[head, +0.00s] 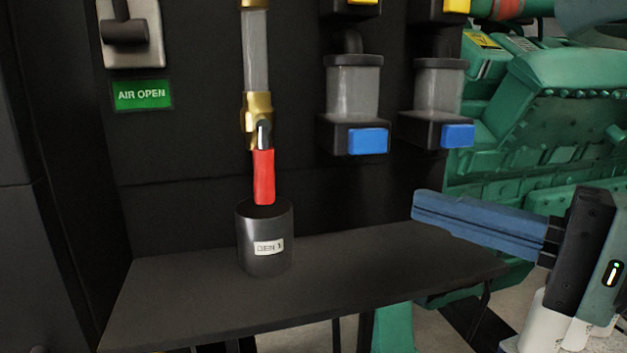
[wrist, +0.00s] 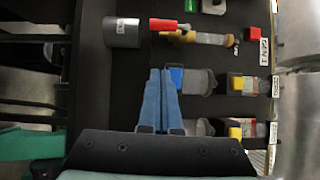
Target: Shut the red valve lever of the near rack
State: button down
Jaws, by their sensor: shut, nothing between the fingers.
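The red valve lever (head: 263,176) hangs straight down from a brass valve (head: 257,115) on the black rack panel, in line with the clear vertical tube above it. The wrist view, turned sideways, also shows the red lever (wrist: 163,24) and the brass valve (wrist: 186,36). My gripper (head: 416,205) has long blue fingers. They are shut with nothing between them, to the right of the lever and clearly apart from it. In the wrist view the fingertips (wrist: 160,72) lie together below the lever, overlapping the panel.
A dark cylinder labelled GEN 1 (head: 265,240) stands on the shelf (head: 345,290) just under the lever. Two filter bowls with blue blocks (head: 367,141) (head: 457,136) jut out at right. An AIR OPEN sign (head: 142,94) is at left. A green engine (head: 560,110) stands behind.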

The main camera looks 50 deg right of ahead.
jog(key=b, duration=0.2)
send_near(263, 163)
jog(key=w+d+f, duration=0.2)
jog(key=w+d, duration=0.2)
jog(key=d, duration=0.1)
jog(key=shift+w+a+r+b, duration=0.15)
jog(key=shift+w+a+b, duration=0.35)
jog(key=shift+w+a, duration=0.9)
